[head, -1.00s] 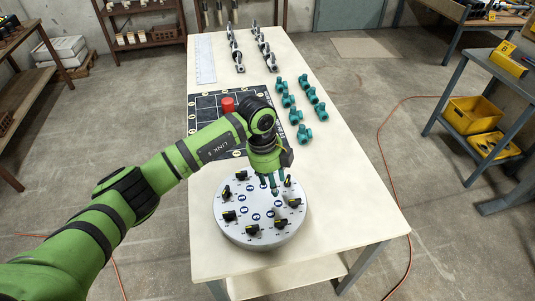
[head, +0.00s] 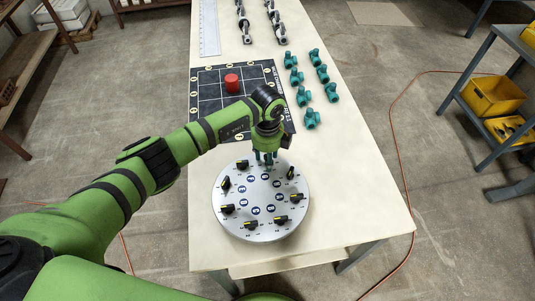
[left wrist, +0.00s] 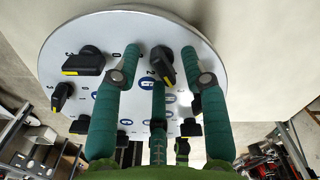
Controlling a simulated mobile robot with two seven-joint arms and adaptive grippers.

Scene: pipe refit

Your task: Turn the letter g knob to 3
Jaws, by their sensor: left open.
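A round grey dial board (head: 262,201) lies on the near part of the table, with several black yellow-marked knobs around its rim and blue letter labels inside. My left gripper (head: 265,163) is open, its teal fingers pointing down at the board's far edge. In the left wrist view, a black knob (left wrist: 164,66) stands among the spread fingers of the left gripper (left wrist: 160,72), close to the middle finger; contact cannot be told. A blue label (left wrist: 169,86) beside it looks like a G, partly covered by a finger. My right gripper is out of view.
Other knobs stand close by, such as one (left wrist: 86,61) left of the fingers in the wrist view. A black grid mat (head: 213,95) with a red cylinder (head: 232,83) and teal pipe fittings (head: 311,118) lie beyond.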

